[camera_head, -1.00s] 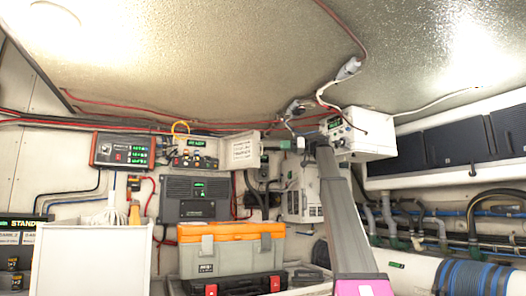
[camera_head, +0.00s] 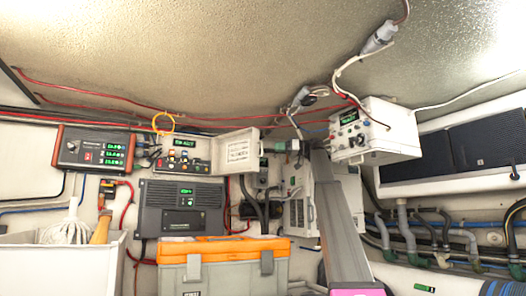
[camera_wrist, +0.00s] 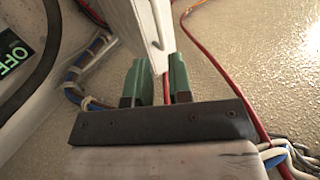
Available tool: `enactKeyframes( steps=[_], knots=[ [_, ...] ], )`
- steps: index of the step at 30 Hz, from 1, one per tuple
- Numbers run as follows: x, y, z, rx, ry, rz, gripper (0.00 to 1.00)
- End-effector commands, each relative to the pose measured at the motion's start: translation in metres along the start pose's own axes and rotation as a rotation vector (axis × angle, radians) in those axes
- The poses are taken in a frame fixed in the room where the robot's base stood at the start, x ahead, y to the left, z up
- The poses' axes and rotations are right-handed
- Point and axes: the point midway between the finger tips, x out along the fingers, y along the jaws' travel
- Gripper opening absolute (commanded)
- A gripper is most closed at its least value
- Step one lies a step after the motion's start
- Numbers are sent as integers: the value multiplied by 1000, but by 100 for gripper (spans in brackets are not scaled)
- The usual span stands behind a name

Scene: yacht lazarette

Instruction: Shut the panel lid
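The panel box (camera_head: 186,168) hangs on the back wall, with a small green display and several knobs and switches. Its pale lid (camera_head: 237,150) stands open to the right, showing a printed label on its inner face. My gripper (camera_head: 272,148) is at the lid's free right edge, reaching in from the right. In the wrist view my gripper (camera_wrist: 160,80) has its two green fingers apart, and a white edge, apparently the lid's (camera_wrist: 130,22), reaches down to the gap between them. I cannot tell whether either finger touches it.
An orange-lidded toolbox (camera_head: 222,250) stands below a dark grey unit (camera_head: 182,207). A red-framed meter (camera_head: 97,149) is left of the panel. A white instrument box (camera_head: 375,130) hangs to the right. Red wires (camera_head: 90,93) run above, and a yellow loop (camera_head: 163,122) hangs over the panel.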

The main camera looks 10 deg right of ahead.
Motion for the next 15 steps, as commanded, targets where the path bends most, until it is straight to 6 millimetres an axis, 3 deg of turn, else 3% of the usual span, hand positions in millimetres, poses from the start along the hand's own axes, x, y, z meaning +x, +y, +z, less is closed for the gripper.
enactKeyframes(
  steps=[15],
  knots=[
    [64, 0, 0, 0, 1, -1, 20]
  ],
)
